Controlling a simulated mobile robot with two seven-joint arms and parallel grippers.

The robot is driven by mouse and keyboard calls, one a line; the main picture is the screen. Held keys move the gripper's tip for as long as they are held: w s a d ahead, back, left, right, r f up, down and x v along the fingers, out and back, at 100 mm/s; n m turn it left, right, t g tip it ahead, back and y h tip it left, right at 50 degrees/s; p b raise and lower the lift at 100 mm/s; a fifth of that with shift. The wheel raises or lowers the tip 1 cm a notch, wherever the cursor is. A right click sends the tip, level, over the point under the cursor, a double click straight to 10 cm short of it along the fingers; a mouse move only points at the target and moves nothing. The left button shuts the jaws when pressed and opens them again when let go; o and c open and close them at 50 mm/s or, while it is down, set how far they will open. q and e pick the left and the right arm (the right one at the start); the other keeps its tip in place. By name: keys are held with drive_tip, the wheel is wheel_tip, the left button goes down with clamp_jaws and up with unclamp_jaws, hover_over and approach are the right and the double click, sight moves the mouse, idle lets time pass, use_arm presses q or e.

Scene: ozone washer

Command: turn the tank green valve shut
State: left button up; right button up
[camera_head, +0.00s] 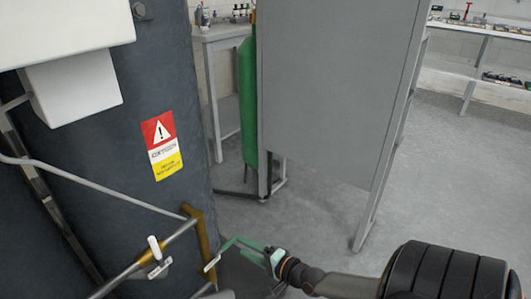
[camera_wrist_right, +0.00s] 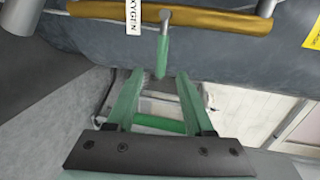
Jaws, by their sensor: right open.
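The green valve handle (camera_wrist_right: 162,56) hangs from a grey stem on the brass pipe (camera_wrist_right: 225,22) in the right wrist view. It is just beyond the fingertips and roughly centred between them. My right gripper (camera_wrist_right: 160,80) has two green fingers, spread apart with nothing held between them. In the head view the right gripper (camera_head: 238,252) reaches in from the lower right, close to the brass pipe (camera_head: 206,240) on the dark tank (camera_head: 190,110). I cannot clearly tell the valve handle from the green fingers there. My left gripper is not in view.
An OXYGEN tag (camera_wrist_right: 132,15) hangs by the valve. A white-handled fitting (camera_head: 155,250) is on the pipe left of the gripper. A grey cabinet (camera_head: 335,90) and a green cylinder (camera_head: 248,100) stand behind. The floor (camera_head: 300,220) right of the tank is clear.

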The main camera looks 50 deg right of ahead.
drive_tip(key=p+v, duration=0.2)
drive_tip(key=v, duration=0.6)
drive_tip(key=shift+s+r, duration=0.1)
